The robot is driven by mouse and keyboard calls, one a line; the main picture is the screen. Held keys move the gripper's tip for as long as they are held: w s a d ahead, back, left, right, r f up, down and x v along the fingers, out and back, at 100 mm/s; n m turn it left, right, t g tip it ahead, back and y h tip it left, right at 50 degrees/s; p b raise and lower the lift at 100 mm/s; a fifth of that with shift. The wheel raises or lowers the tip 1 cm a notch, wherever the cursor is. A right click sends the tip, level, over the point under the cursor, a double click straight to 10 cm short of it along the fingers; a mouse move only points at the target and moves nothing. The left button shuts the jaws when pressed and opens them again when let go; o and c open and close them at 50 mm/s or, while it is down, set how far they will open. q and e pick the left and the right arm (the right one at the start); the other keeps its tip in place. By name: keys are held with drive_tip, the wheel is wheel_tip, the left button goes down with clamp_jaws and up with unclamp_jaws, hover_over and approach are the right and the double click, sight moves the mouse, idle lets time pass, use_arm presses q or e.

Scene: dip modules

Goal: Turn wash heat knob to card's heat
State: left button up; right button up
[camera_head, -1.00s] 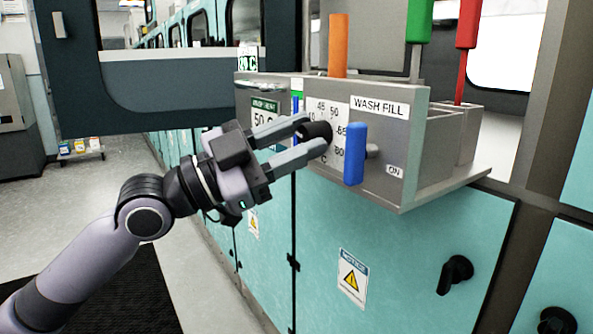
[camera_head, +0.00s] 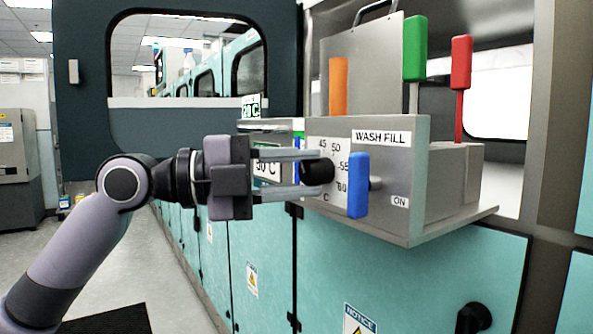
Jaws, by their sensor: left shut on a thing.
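The black wash heat knob (camera_head: 317,172) sits on a white dial plate (camera_head: 345,147) marked 45, 50, 55, 60 and C, on the front of a grey control box. My left gripper (camera_head: 318,171) is shut on the knob, one finger above and one below it. The knob's pointer cannot be made out. A card (camera_head: 267,168) behind the fingers is partly hidden; it seems to read 50 C. My right gripper is not in view.
Teal cabinets lie below. The floor at left is open.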

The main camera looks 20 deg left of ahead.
use_arm(q)
drive_tip(key=m+p, duration=0.1)
drive_tip(key=m+y+p, duration=0.1)
drive_tip(key=m, duration=0.1)
drive_tip(key=m+y+p, duration=0.1)
drive_tip(key=m, duration=0.1)
drive_tip(key=shift+r+g, duration=0.3)
drive_tip(key=shift+g, duration=0.1)
drive_tip(key=m+y+p, duration=0.2)
drive_tip(key=m+p, duration=0.1)
drive_tip(key=p, duration=0.1)
drive_tip(key=shift+s+d, duration=0.1)
drive_tip(key=shift+m+p, duration=0.35)
drive_tip(key=shift+m, duration=0.25)
drive_tip(key=shift+f+t+y, duration=0.15)
drive_tip(key=shift+t+y, duration=0.15)
drive_tip(key=o, duration=1)
drive_tip(key=shift+o, duration=0.2)
drive_tip(key=v, duration=0.7)
